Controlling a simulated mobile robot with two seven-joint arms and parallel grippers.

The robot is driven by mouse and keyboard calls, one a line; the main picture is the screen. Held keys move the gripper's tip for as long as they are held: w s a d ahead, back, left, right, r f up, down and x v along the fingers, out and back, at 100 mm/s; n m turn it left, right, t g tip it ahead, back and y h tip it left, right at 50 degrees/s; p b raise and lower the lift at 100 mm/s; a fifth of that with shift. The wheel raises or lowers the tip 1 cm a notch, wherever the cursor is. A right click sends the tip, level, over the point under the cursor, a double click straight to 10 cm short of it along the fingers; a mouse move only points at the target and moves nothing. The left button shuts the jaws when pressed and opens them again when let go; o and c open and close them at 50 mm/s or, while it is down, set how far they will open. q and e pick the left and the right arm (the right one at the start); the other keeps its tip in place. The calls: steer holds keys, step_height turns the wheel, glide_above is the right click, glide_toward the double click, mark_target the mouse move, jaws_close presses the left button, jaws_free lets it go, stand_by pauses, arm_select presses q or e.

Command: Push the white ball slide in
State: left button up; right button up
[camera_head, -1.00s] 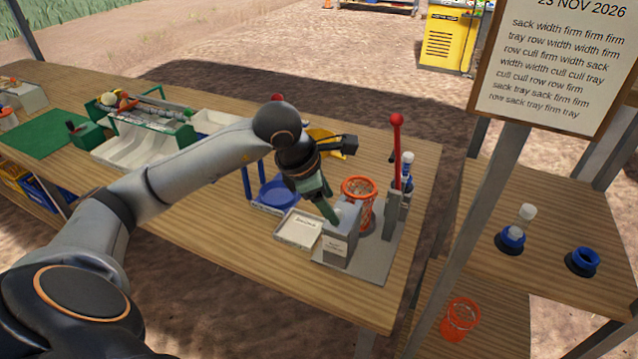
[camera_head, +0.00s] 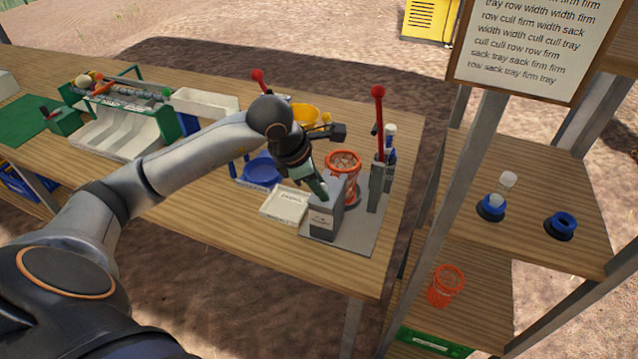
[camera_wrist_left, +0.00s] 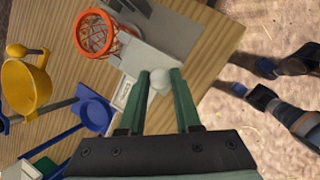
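A white ball (camera_wrist_left: 160,80) shows in the left wrist view between the tips of my green left gripper fingers (camera_wrist_left: 160,88). The fingers stand apart with the ball filling most of the gap. I cannot tell whether both touch it. In the head view my left gripper (camera_head: 318,187) points down at the top of a small grey box (camera_head: 323,216) with a label on its front. The white ball and its slide are hidden there. My right gripper is in neither view.
An orange wire basket (camera_head: 343,164) stands just behind the box on a grey plate (camera_head: 352,236), with a red-knobbed lever (camera_head: 378,130) beside it. A shallow white tray (camera_head: 284,204) lies left of the box. A blue dish (camera_head: 262,168) and yellow cup (camera_head: 305,116) stand close behind.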

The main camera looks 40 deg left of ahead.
mark_target(336, 180)
arm_select(q)
jaws_close()
steer(key=shift+w, duration=0.1)
steer(key=shift+w+a, duration=0.2)
steer(key=shift+w, duration=0.6)
steer(key=shift+w+a, duration=0.25)
steer(key=shift+w, duration=0.55)
steer(key=shift+w+a, duration=0.2)
steer(key=shift+w, duration=0.6)
steer(key=shift+r, duration=0.1)
steer(key=o, duration=0.7)
jaws_free()
steer(key=shift+c, duration=0.2)
